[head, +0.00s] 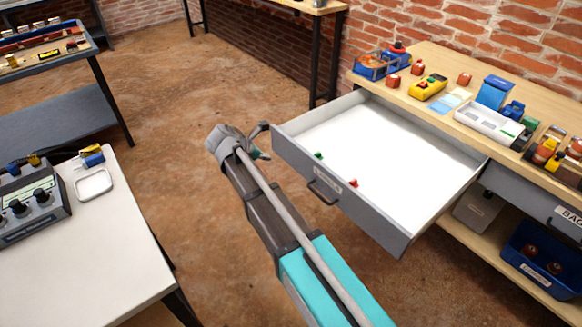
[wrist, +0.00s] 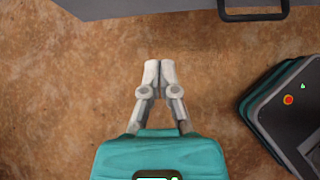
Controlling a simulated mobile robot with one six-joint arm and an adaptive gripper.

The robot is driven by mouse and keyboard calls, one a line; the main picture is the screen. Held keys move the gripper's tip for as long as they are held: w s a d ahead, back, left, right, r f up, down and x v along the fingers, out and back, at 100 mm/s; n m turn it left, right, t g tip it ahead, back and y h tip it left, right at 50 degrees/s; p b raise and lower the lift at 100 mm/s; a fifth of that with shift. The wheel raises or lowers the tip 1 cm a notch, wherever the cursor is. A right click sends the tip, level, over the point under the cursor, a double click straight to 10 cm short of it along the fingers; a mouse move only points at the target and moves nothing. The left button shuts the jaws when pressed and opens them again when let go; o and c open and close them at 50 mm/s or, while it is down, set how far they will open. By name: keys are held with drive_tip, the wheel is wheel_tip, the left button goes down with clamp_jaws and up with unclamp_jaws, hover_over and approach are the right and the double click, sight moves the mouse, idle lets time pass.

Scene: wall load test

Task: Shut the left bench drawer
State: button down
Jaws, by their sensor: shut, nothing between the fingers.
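The left bench drawer (head: 370,190) is pulled far out from under the wooden bench. Its inside is white, and a small green piece and a small red piece lie near its front wall. The grey front has a dark bar handle (head: 322,192) and a small label. In the wrist view the handle (wrist: 253,12) shows at the top right, with the drawer front's edge along the top. My gripper (wrist: 159,68) is shut and empty over bare floor, apart from the handle. In the head view it is by the drawer's left front corner, mostly hidden behind my arm.
The wooden bench (head: 424,62) holds a yellow tool, blue bins and several small parts. A closed grey drawer (head: 535,205) is at the right. A white-topped table (head: 90,240) stands at the left. Brown floor (head: 190,110) is clear between them.

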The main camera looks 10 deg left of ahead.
drive_tip(key=shift+a+f, duration=0.15)
drive_tip(key=shift+a, duration=0.3)
drive_tip(key=b, duration=0.7)
approach(295, 161)
drive_tip(key=shift+x, duration=3.2)
